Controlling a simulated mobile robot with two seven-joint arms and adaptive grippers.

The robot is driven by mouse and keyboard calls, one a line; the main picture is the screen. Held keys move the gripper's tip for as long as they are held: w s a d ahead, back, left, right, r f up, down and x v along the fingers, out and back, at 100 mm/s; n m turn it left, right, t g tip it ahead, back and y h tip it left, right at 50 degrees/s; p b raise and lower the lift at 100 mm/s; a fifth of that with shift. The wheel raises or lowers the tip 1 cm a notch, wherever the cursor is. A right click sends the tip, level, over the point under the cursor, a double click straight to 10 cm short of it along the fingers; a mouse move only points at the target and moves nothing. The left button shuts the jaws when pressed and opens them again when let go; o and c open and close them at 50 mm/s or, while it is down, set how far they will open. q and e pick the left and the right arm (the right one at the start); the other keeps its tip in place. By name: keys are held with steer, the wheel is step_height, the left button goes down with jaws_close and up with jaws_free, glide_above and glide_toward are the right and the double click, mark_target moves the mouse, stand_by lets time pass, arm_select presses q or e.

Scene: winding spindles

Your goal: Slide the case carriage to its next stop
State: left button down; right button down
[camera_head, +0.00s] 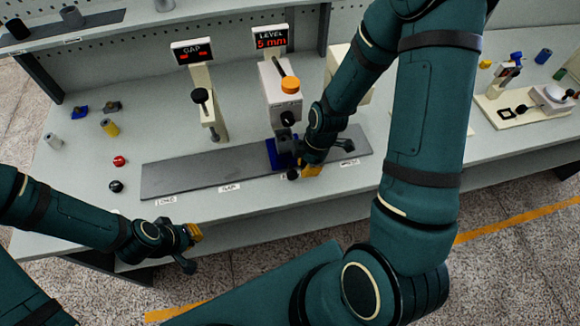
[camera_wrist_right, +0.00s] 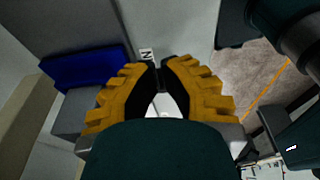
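The case carriage, a dark blue block (camera_head: 279,154), sits on the grey track (camera_head: 205,176) below the LEVEL station. In the right wrist view the blue part (camera_wrist_right: 85,69) shows left of the fingers. My right gripper (camera_head: 312,170) is low at the carriage's right front side. Its yellow fingers (camera_wrist_right: 162,72) come together at the tips, with nothing clearly held; whether they touch the carriage is unclear. My left gripper (camera_head: 195,233) is in front of the bench edge, away from the track, and its finger opening cannot be made out.
The GAP station (camera_head: 203,100) and LEVEL station (camera_head: 282,95) stand behind the track. A red ball (camera_head: 119,161), a black ball (camera_head: 116,186) and a yellow cylinder (camera_head: 109,127) lie left. The track's left part is clear.

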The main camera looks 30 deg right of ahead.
mark_target(303, 179)
steer(key=shift+f, duration=0.15)
steer(key=shift+f+b, duration=1.6)
steer(key=shift+b, duration=0.1)
steer(key=shift+a, duration=0.1)
